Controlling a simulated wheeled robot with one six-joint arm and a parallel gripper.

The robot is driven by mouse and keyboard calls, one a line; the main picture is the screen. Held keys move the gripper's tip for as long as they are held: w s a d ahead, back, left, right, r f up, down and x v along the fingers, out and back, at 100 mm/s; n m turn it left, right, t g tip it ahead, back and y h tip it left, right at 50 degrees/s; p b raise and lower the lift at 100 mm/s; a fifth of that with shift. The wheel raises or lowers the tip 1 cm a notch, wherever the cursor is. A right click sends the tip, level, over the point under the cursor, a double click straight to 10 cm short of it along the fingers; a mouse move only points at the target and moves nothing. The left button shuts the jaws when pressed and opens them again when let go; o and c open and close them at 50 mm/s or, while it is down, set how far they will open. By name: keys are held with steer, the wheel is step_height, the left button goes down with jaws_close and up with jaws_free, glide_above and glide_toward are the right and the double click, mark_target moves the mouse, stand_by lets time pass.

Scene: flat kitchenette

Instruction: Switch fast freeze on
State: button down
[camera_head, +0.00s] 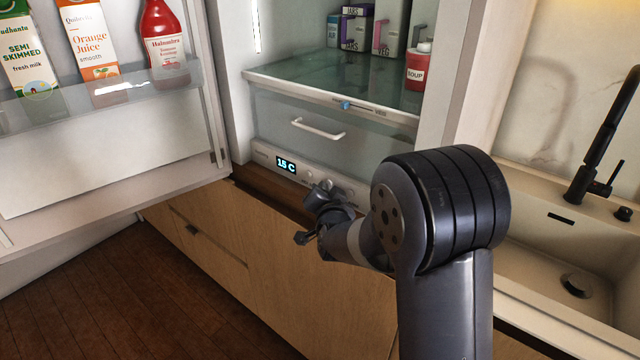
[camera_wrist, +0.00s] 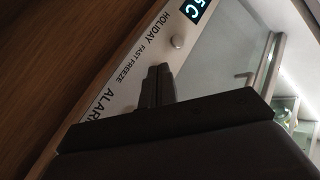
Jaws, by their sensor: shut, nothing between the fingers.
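The fridge's control panel (camera_head: 262,152) is a pale strip below the drawer, with a lit display (camera_head: 286,165) reading about 15 C. In the wrist view the panel (camera_wrist: 122,98) carries the labels HOLIDAY, FAST FREEZE (camera_wrist: 131,63) and ALARM, and a round button (camera_wrist: 178,41) shows beside HOLIDAY. My gripper (camera_head: 322,190) is at the panel, right of the display. In the wrist view my gripper (camera_wrist: 159,70) is shut and empty, its tips over the panel beside the FAST FREEZE label. The button there is hidden behind the fingers; I cannot tell whether they touch it.
The open fridge door (camera_head: 110,150) with cartons and a bottle stands at the left. A clear drawer (camera_head: 330,130) with a white handle is above the panel. Wooden cabinet fronts (camera_head: 300,290) lie below, and a sink (camera_head: 560,260) is at the right.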

steer(key=shift+w, duration=0.15)
stand_by(0.5)
steer(key=shift+s+a+b, duration=0.3)
steer(key=shift+s+b, duration=0.2)
steer(key=s+a, duration=0.3)
steer(key=s, duration=0.1)
steer(key=shift+s+a, duration=0.35)
stand_by(0.4)
steer(key=c, duration=2.1)
jaws_free()
